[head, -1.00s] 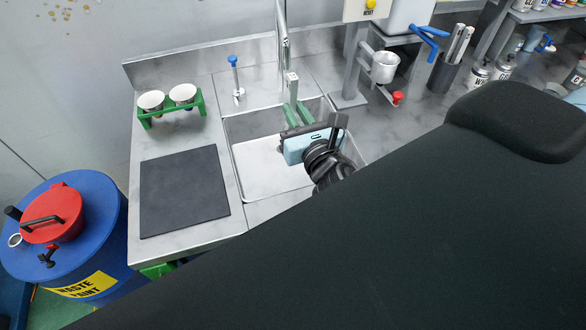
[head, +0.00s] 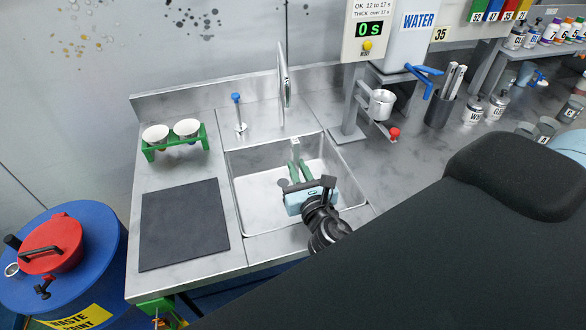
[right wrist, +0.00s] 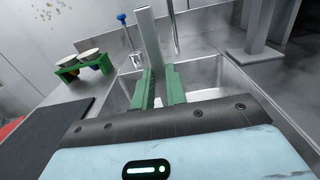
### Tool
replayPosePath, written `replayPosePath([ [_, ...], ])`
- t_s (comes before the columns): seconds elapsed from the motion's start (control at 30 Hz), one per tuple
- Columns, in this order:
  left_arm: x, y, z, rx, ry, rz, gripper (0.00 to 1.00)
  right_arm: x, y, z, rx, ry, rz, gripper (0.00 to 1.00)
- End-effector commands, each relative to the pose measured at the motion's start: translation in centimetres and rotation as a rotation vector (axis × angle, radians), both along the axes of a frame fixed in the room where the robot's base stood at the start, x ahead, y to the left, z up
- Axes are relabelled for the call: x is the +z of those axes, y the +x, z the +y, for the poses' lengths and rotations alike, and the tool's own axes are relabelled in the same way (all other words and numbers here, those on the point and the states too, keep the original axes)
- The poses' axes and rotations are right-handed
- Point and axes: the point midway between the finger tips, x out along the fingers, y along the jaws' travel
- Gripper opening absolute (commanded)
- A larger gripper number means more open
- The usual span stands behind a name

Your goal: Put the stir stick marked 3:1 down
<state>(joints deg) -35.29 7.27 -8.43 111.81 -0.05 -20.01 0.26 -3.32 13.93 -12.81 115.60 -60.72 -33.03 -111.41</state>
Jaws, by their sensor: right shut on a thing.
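The stir stick (head: 294,144) is a pale grey flat bar; its end stands up past my green fingertips, and no 3:1 mark can be read on it. It also shows in the right wrist view (right wrist: 149,40). My right gripper (head: 299,171) is shut on the stick, over the sink basin (head: 258,192). Its fingers also show in the right wrist view (right wrist: 162,88). The stick's lower part is hidden. My left gripper is not recognisable in either view.
A dark mat (head: 184,225) lies bare left of the sink. A green rack (head: 202,143) with two white cups stands behind it. A tap (head: 283,75) rises behind the basin. Right stand a metal cup (head: 382,104) and a dark holder (head: 438,108) with several sticks.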

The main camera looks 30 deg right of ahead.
Motion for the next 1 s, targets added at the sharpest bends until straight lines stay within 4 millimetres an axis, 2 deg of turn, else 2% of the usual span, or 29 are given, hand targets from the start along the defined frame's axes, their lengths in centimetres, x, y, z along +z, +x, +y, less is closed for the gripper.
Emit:
replayPosePath([
  [0.03, -0.8, -0.8, 0.0, 0.001, -0.001, 0.023, 0.75, -1.4, 0.0, 0.0, -0.003, 0.001, 0.009, 0.00],
  [0.13, -1.3, -1.1, -0.1, 0.002, -0.004, 0.034, 0.75, -2.3, -0.1, 0.0, -0.001, 0.001, 0.007, 0.00],
  [0.37, -1.1, -1.1, -0.3, 0.004, -0.008, 0.032, 0.75, -2.2, 0.1, 0.0, 0.000, 0.001, -0.001, 0.00],
  [0.67, 0.1, 0.0, -0.3, 0.004, -0.008, 0.000, 0.75, -1.9, 4.2, -1.0, -0.001, 0.001, -0.006, 0.00],
  [0.7, -0.4, -0.4, -0.3, 0.004, -0.008, 0.013, 0.75, -2.9, 4.0, -0.9, -0.001, 0.003, 0.002, 0.00],
  [0.77, -0.7, -0.7, -0.3, 0.003, -0.008, 0.020, 0.75, -3.5, 3.9, -0.9, -0.001, 0.001, 0.005, 0.00],
  [1.0, -0.9, -0.8, -0.1, 0.000, -0.003, 0.025, 0.75, -3.4, 3.9, -0.9, 0.000, 0.000, -0.001, 0.00],
])
